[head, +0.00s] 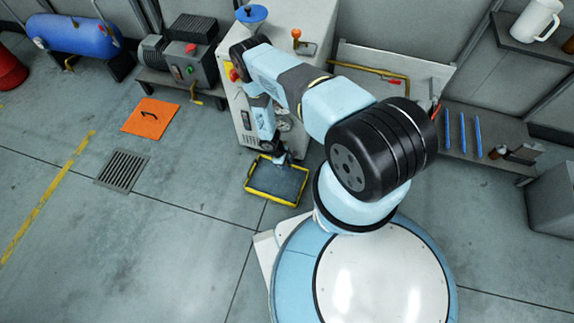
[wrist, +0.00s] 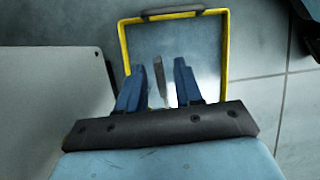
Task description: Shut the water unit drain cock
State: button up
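The water unit (head: 246,112) is a white cabinet with a dial on its front, mostly behind my arm in the head view. A yellow-rimmed tray (head: 262,197) sits on the floor at its foot; its rim also shows in the wrist view (wrist: 226,60). My gripper (head: 281,159) is low beside the cabinet front, above the tray's far edge. In the wrist view its two blue fingers (wrist: 159,68) are apart. A thin grey lever-like piece (wrist: 159,84), perhaps the drain cock handle, shows between them, with gaps on both sides. Its valve body is hidden.
A blue funnel (head: 251,14) and an orange-knobbed lever (head: 296,36) are on the cabinet top. An orange plate (head: 150,118) and a floor grate (head: 122,170) lie left. A shelf (head: 480,148) with blue rods stands right. The floor left of the tray is clear.

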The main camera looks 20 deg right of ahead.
grip_shut()
dwell(0.3)
jog(key=shift+w, duration=0.15)
dwell(1.0)
